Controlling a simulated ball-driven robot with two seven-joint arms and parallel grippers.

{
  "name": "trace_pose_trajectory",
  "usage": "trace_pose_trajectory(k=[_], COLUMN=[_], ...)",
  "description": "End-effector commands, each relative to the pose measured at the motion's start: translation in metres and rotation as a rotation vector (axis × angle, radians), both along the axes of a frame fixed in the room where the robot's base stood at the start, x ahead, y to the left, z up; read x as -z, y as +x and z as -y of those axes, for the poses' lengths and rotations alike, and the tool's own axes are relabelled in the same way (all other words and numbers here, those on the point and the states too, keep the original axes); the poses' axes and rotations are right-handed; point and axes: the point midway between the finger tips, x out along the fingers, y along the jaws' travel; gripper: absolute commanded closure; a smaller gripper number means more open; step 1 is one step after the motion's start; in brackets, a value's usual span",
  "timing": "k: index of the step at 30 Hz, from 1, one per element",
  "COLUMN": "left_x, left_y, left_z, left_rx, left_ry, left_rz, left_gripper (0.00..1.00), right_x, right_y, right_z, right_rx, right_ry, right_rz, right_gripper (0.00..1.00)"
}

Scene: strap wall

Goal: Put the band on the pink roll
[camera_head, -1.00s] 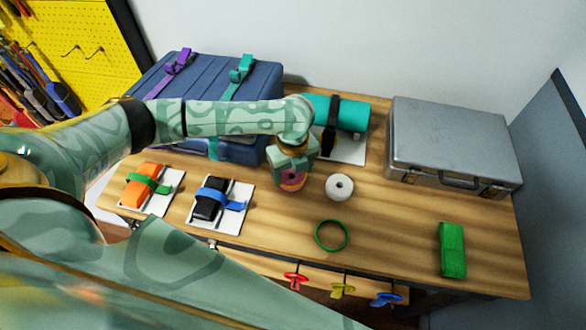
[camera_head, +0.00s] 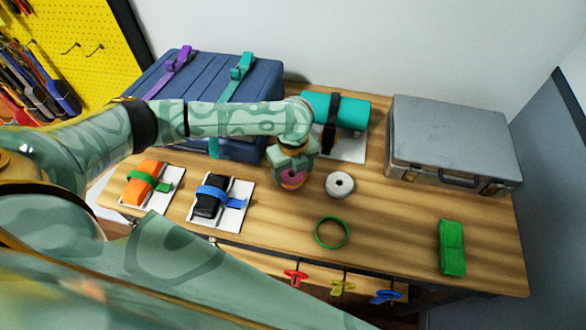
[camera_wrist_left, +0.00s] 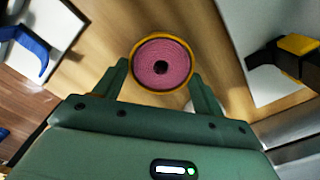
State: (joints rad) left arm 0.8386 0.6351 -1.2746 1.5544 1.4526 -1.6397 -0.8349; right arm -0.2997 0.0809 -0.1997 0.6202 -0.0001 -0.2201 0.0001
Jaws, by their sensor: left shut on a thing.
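The pink roll (camera_wrist_left: 166,58) stands on end on the wooden table, with its round top and dark centre hole facing my left wrist camera. A yellow-orange band (camera_wrist_left: 145,85) shows as a ring around the roll's edge. How far down it sits is hard to tell. My left gripper (camera_head: 292,172) is right above the roll, and in the left wrist view its fingers lie on both sides of the banded roll, shut on the band. In the head view, the pink roll (camera_head: 291,177) is partly hidden under the gripper. My right gripper is not in view.
A white roll (camera_head: 340,185) stands close to the right of my left gripper. A loose green ring (camera_head: 331,232) and a green block (camera_head: 452,248) lie in front. Strapped items on white boards (camera_head: 232,217) lie left. A grey case (camera_head: 450,140) and a blue case (camera_head: 255,95) stand behind.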

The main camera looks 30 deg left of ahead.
Motion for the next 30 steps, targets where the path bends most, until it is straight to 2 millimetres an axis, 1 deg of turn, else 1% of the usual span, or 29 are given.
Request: trace_pose_trajectory(k=[11, 30], left_x=[0.0058, 0.007], left_y=[0.0, 0.0], left_z=[0.0006, 0.0003], left_rx=[0.001, 0.0], left_ry=[-0.001, 0.0], left_rz=[-0.001, 0.0], left_gripper=[0.51, 0.51], right_x=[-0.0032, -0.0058], right_y=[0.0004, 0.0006], right_z=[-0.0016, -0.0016], right_rx=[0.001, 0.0], right_ry=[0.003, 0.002], right_rz=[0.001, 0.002], right_gripper=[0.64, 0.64])
